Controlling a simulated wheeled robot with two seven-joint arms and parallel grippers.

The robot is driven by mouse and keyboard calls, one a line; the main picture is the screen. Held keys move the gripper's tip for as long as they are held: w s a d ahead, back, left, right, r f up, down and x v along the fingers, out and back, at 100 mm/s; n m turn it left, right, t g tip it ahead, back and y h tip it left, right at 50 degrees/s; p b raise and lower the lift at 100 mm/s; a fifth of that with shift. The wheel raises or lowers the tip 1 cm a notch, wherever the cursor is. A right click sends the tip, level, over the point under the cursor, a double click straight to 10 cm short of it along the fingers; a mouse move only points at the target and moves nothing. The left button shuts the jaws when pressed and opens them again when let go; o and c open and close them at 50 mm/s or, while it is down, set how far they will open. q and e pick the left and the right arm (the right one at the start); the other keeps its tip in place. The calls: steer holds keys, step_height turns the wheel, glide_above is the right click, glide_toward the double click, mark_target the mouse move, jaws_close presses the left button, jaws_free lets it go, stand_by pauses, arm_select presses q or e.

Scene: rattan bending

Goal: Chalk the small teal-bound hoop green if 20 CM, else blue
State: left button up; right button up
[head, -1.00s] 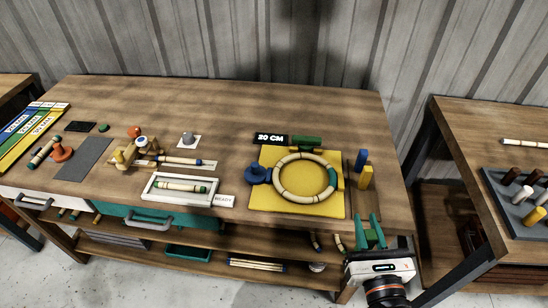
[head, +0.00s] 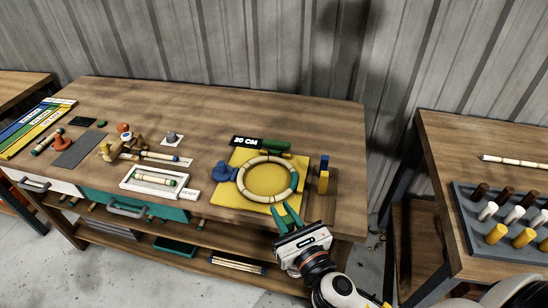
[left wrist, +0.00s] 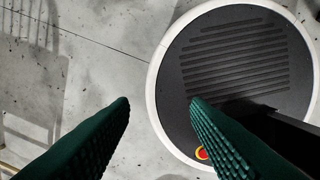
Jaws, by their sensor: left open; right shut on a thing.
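The teal-bound hoop (head: 241,187) lies flat on the yellow board (head: 236,208); its teal binding is on the right side. A black sign reading 20 CM (head: 246,141) stands behind it. A blue block (head: 324,162) and a yellow block (head: 323,183), perhaps chalks, stand right of the board. My right gripper (head: 286,207) is at the board's front edge, close to the hoop's near side, shut on a small piece. That piece looks green but blends with the green fingers. My left gripper (left wrist: 160,100) is open and empty above the floor.
A blue knob (head: 222,171) stands left of the hoop and a green block (head: 275,146) behind it. A white tray (head: 124,185) with a rattan piece and a READY label lies further left. The right table holds a peg rack (head: 470,232).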

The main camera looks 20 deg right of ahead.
arm_select(q)
steer(key=w+a+r+p, duration=0.2)
steer(key=a+r+p, duration=0.1)
steer(key=a, duration=0.1)
arm_select(e)
steer(key=w+n+y, duration=0.2)
steer(key=w+y, duration=0.1)
steer(key=w, duration=1.6)
steer(key=shift+g, duration=0.4)
steer(key=f+b, duration=0.1)
steer(key=b, duration=0.1)
steer(key=f+b, duration=0.4)
steer(key=shift+s+a+f, duration=0.1)
steer(key=shift+a+f, duration=0.05)
steer(key=shift+a, duration=0.1)
steer(key=shift+f, duration=0.1)
arm_select(q)
step_height(320, 180, down, 6)
steer(key=s+d, duration=0.1)
steer(key=d, duration=0.1)
steer(key=shift+s+r, duration=0.15)
steer(key=shift+s, duration=0.05)
steer(key=shift+f+b, duration=0.45)
steer(key=shift+b, duration=0.1)
arm_select(e)
steer(key=shift+f, duration=0.6)
